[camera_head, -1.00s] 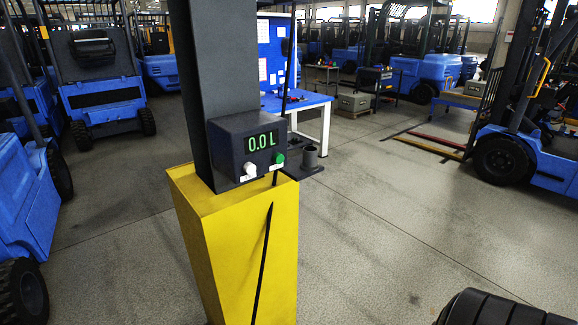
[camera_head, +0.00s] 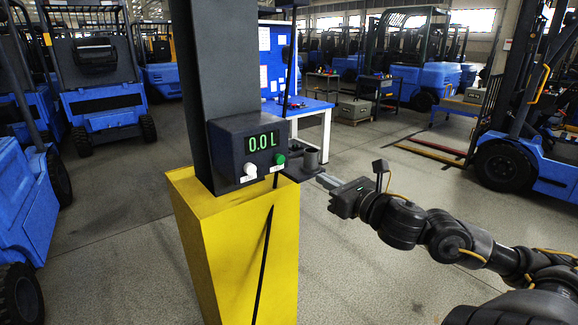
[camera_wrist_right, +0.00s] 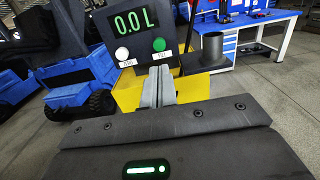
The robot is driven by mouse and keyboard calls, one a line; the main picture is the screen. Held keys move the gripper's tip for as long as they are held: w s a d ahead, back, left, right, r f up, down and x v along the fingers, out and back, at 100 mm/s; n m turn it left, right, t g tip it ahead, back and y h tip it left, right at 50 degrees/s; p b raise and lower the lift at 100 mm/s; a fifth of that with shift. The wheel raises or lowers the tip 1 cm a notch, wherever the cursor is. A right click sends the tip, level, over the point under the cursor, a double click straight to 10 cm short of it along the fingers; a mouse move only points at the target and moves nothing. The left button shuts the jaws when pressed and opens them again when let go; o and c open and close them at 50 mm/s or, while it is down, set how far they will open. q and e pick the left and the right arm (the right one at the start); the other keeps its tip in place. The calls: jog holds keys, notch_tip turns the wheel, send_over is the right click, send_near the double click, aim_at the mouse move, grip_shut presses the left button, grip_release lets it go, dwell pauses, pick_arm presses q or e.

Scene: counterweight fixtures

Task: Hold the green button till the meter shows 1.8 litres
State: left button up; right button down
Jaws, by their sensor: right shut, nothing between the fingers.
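The meter (camera_head: 262,141) is a dark box on the grey post, and its green digits read 0.0 L. The green button (camera_head: 280,160) is on the box's front at the lower right, with a white button (camera_head: 250,169) to its left. Both buttons also show in the right wrist view, the green button (camera_wrist_right: 159,44) just above my fingertips. My right gripper (camera_head: 322,179) is shut and empty, to the right of the box and apart from the green button in the head view. My left gripper is in neither view.
A yellow pedestal (camera_head: 235,240) stands under the post. A dark cup-like holder (camera_head: 312,158) sits on a bracket right of the box, close to my right fingers. A blue workbench (camera_head: 300,106) and several forklifts stand behind.

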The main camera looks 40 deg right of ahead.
jog(key=shift+w+a+f, duration=0.1)
jog(key=shift+a+f, duration=0.05)
jog(key=shift+f, duration=0.2)
send_near(282, 160)
jog(key=w+p, duration=0.1)
jog(key=w, duration=0.1)
jog(key=w+p, duration=0.1)
jog(key=w, duration=0.1)
jog(key=w+p, duration=0.1)
jog(key=w, duration=0.1)
jog(key=shift+r, duration=0.35)
jog(key=shift+w+f+p, duration=0.15)
jog(key=shift+w+p, duration=0.25)
jog(key=shift+w, duration=0.05)
